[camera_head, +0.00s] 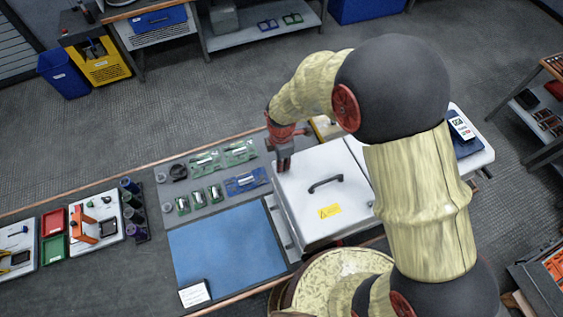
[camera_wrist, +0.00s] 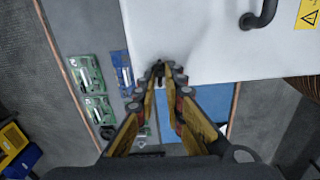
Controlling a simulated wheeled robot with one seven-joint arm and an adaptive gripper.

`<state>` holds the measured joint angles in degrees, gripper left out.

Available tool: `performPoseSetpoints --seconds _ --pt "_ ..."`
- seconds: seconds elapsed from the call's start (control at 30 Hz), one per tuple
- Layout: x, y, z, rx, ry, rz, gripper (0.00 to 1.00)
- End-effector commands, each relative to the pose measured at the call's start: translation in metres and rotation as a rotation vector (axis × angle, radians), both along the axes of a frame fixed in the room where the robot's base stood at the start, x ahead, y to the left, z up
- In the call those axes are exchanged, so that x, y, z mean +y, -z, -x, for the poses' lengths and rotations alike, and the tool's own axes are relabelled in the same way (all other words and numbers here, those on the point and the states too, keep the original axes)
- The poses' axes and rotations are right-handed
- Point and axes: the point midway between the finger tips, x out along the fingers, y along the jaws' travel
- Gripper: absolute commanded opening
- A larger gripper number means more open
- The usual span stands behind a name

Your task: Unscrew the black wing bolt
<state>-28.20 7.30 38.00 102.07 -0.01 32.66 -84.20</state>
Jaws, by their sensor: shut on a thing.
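The black wing bolt (camera_wrist: 158,68) is a small dark shape at the edge of the white cabinet lid, between my fingertips in the wrist view. My gripper (camera_wrist: 160,82) is shut on it, with both fingers converging there. In the head view my gripper (camera_head: 284,164) points down at the back left corner of the white lid (camera_head: 300,205). The bolt is hidden behind the fingers in that view. The lid is closed and has a black handle (camera_head: 325,183) and a yellow warning label (camera_head: 330,212).
Green circuit boards (camera_head: 205,160) and a blue board (camera_head: 247,181) lie on the bench left of the cabinet. A blue mat (camera_head: 225,250) lies in front of them. A dark cup rack (camera_head: 134,210) and small trays stand further left. The floor behind the bench is open.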

Motion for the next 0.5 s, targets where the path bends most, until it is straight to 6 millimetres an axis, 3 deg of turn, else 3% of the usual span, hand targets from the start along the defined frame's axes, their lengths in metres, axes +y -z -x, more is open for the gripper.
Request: performPoseSetpoints --seconds 0.03,0.07,0.23,0.5 --pt "-0.0001 0.0006 0.0001 0.000 0.000 0.000 0.00" --pt "-0.0001 0.0006 0.0000 0.000 0.000 0.000 0.12" --pt "-0.0001 0.0004 -0.0001 0.000 0.001 0.000 0.21" --pt "0.0001 -0.0001 -0.0002 -0.001 0.001 0.000 0.22"
